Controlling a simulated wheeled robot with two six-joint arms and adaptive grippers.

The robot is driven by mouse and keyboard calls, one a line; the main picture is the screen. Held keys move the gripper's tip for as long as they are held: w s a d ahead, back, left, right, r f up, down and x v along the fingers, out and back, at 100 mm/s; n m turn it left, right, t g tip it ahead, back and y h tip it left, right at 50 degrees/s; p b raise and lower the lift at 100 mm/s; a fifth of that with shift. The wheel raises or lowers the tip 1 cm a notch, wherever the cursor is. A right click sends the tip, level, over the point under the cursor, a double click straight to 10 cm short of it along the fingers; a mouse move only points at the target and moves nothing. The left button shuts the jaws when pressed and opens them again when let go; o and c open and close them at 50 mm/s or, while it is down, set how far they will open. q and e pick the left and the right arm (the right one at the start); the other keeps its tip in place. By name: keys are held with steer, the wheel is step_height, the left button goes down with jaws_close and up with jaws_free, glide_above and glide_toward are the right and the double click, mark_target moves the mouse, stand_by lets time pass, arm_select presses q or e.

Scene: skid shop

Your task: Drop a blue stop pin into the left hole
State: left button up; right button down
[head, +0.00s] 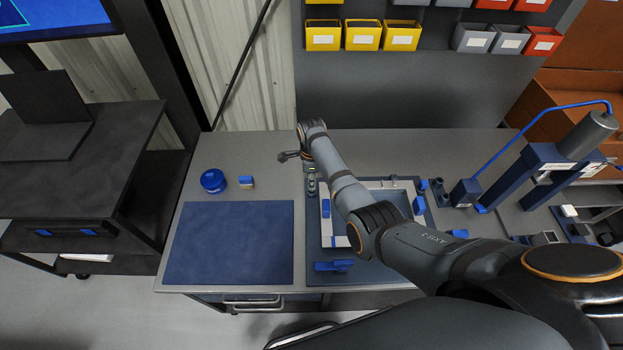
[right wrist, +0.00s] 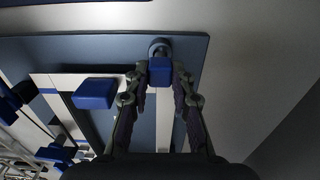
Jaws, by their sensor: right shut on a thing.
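My right gripper (head: 311,183) points down over the back left corner of the dark blue-grey base plate (head: 314,240). In the right wrist view my right gripper (right wrist: 160,92) is shut on a blue stop pin (right wrist: 160,70), seen as a squarish blue head between the fingertips. A round grey ring (right wrist: 159,47), which looks like the left hole's rim, shows just beyond the pin near the plate's corner. Whether the pin's lower end is in the hole or above it is hidden. My left gripper is not in view.
A pale frame with blue blocks (head: 326,207) sits on the plate, close to my gripper; one block (right wrist: 95,93) shows in the wrist view. A blue mat (head: 235,243) is clear at left. A blue round tin (head: 213,181) stands behind it. A blue-hosed stand (head: 535,175) is at right.

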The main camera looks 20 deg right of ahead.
steer(key=shift+f+b, duration=0.4)
steer(key=shift+f, duration=0.65)
stand_by(0.9)
steer(key=c, duration=0.7)
jaws_free()
steer(key=shift+o, duration=0.2)
step_height(320, 180, up, 7)
steer(key=p, duration=0.7)
stand_by(0.6)
